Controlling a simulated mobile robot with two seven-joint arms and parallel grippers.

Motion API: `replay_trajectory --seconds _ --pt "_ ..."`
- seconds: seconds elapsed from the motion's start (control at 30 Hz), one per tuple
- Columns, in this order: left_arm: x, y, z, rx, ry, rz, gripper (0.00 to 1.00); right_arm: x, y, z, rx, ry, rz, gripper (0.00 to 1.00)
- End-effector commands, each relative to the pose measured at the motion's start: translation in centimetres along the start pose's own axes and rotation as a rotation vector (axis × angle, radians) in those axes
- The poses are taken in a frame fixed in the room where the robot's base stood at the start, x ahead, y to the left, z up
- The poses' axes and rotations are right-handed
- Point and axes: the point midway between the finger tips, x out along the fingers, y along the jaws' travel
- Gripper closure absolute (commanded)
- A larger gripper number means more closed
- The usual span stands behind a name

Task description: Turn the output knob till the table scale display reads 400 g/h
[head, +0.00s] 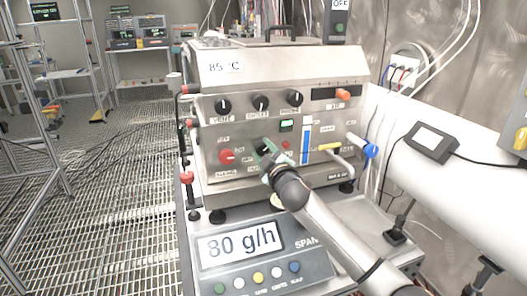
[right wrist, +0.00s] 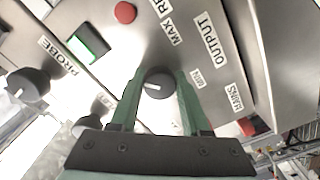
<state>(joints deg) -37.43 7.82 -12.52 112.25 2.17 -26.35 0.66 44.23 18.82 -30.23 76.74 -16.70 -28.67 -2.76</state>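The table scale (head: 262,258) sits at the front of the bench, and its display (head: 240,243) reads 80 g/h. The output knob (right wrist: 158,84) is dark and round with a white pointer mark, beside the OUTPUT label (right wrist: 208,38) and the MIN and MAX marks. In the head view my right gripper (head: 266,150) is at the panel front and mostly hides the knob. My left gripper is not in view.
A small grey device (head: 431,141) rests on the white duct at right. Grated floor lies open at left.

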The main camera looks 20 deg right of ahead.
Motion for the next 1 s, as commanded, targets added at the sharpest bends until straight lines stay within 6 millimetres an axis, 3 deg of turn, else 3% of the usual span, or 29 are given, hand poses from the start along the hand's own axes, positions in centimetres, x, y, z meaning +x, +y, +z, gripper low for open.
replay_trajectory --seconds 0.03,0.37,0.73,1.0 --pt "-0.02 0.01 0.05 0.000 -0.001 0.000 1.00 -0.01 -0.05 0.03 0.000 0.000 -0.001 0.62" --pt "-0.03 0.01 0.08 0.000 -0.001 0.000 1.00 -0.02 -0.08 0.05 0.000 -0.001 -0.001 0.99" --pt "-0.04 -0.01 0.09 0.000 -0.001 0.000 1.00 -0.01 -0.10 0.07 0.035 -0.001 -0.001 1.00" --pt "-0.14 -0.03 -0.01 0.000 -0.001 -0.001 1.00 0.00 -0.20 0.06 0.193 -0.003 -0.002 1.00"
